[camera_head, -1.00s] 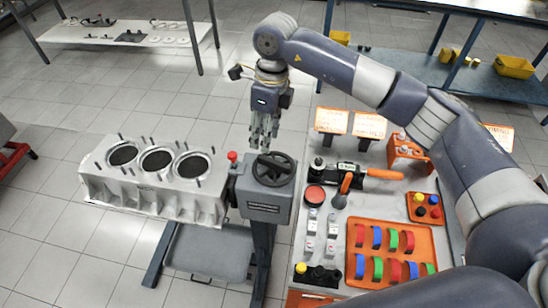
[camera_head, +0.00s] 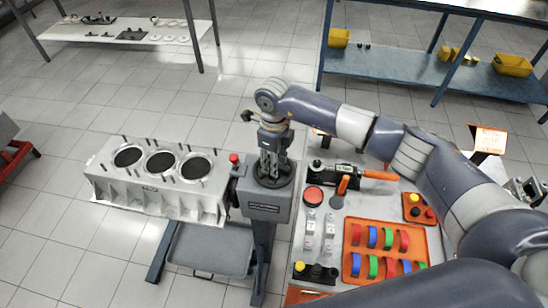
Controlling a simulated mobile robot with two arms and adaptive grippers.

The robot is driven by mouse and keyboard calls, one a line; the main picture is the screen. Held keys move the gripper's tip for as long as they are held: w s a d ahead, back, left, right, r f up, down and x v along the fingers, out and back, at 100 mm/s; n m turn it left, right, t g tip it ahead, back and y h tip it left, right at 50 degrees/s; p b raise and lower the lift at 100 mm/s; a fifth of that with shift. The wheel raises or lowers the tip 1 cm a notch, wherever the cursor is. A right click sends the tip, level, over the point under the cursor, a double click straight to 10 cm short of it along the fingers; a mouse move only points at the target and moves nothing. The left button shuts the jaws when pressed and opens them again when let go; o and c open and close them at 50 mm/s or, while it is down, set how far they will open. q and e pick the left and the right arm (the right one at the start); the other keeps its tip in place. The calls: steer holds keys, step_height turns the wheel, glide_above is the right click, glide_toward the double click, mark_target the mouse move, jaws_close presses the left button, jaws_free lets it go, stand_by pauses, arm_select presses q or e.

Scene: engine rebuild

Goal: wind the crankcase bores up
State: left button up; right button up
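The pale grey crankcase (camera_head: 150,197) is mounted on the left side of the grey stand head (camera_head: 262,207). Its three dark bores (camera_head: 161,163) face upward, with studs around them. The dark handwheel (camera_head: 286,178) lies on top of the stand head, partly hidden by my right gripper. My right gripper (camera_head: 270,172) comes down from above onto the handwheel, with its fingertips at the wheel. Whether the fingers are closed on the rim cannot be made out. My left gripper is not in view.
A red knob (camera_head: 234,158) stands between crankcase and wheel. At right, a workbench carries a red button (camera_head: 313,195), an orange-handled tool (camera_head: 381,175) and an orange tray (camera_head: 347,275) of coloured shells. A grey tray (camera_head: 210,248) sits low under the crankcase.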

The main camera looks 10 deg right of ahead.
steer(key=shift+f, duration=0.1)
steer(key=shift+c, duration=0.2)
jaws_close()
steer(key=n+b, duration=0.2)
steer(key=b, duration=0.1)
steer(key=shift+f+b, duration=0.2)
steer(key=shift+b, duration=0.1)
steer(key=shift+r+n+b, duration=0.2)
steer(key=shift+n+b, duration=0.4)
steer(key=shift+o, duration=0.2)
jaws_free()
steer(key=shift+r, duration=0.15)
step_height(320, 180, up, 12)
